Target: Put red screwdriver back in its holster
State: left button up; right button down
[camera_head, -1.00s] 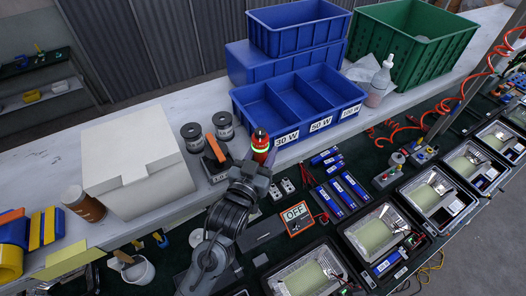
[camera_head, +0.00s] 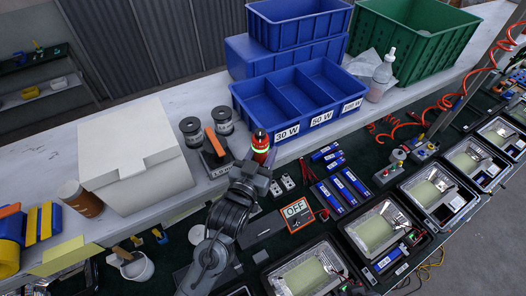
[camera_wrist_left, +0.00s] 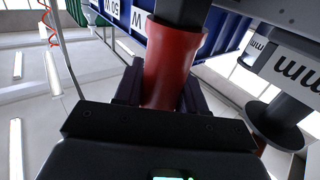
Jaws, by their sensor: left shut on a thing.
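The red screwdriver (camera_head: 260,139) shows in the head view as a red upright body with a dark top and a glowing green ring, in front of the blue bins. In the left wrist view a red cylinder (camera_wrist_left: 170,65) with a black part at its upper end stands between the fingers. My left gripper (camera_head: 257,160) comes in from below and is shut on this red piece, held near the bench's back edge. Its holster cannot be made out; the arm hides the area below. My right gripper is not in view.
A blue three-part bin (camera_head: 300,95) is just behind, with two dark spools (camera_head: 222,120) and an orange-handled tool (camera_head: 216,141) to the left. A white box (camera_head: 130,155) stands farther left.

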pick_arm(q)
jog(key=shift+f+b, duration=0.4)
jog(key=shift+f, duration=0.35)
jog(key=o, duration=1.3)
jog(key=shift+c, duration=0.2)
jog(key=shift+f, duration=0.15)
jog(key=shift+s+a+b, duration=0.3)
jog(key=shift+s, duration=0.35)
jog(key=b+v, duration=0.2)
jog(key=v, duration=0.7)
jog(key=shift+s, duration=0.2)
